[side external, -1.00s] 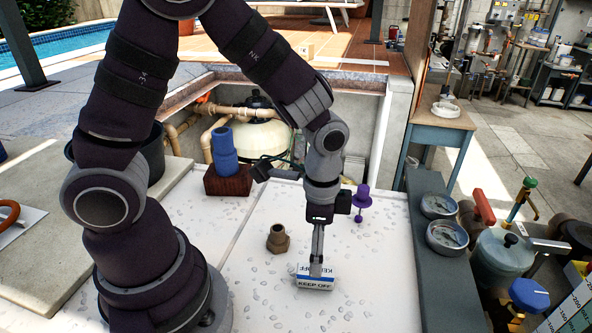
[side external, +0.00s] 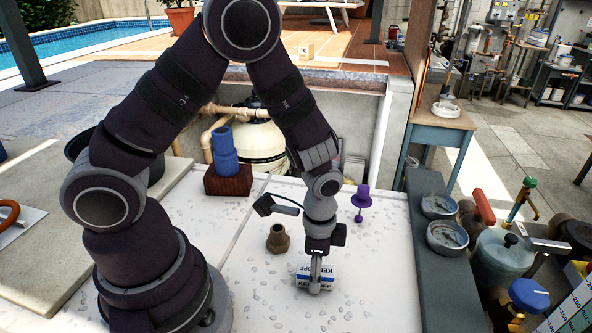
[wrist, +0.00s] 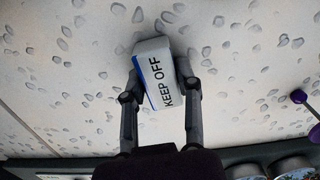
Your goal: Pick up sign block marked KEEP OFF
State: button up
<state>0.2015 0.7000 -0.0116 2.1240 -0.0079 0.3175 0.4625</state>
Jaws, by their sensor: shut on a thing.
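The sign block (side external: 327,278) is a small white block with a blue stripe and black KEEP OFF lettering. It is low over or on the pebble-flecked white surface in front of the brown fitting; I cannot tell whether it touches. My gripper (side external: 316,274) points down at it, with a finger covering the middle of the block in the side view. In the wrist view, my gripper (wrist: 157,85) has one finger on each side of the block (wrist: 157,68), shut on it. The lettering shows clearly there, and the block looks slightly tilted between the fingers.
A brown threaded fitting (side external: 278,239) stands close behind and left of the block. A purple stemmed piece (side external: 361,200) is behind right. A blue pipe fitting (side external: 224,151) stands on a dark red block (side external: 227,181).

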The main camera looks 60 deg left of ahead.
grip_shut()
jog(key=shift+r, duration=0.1)
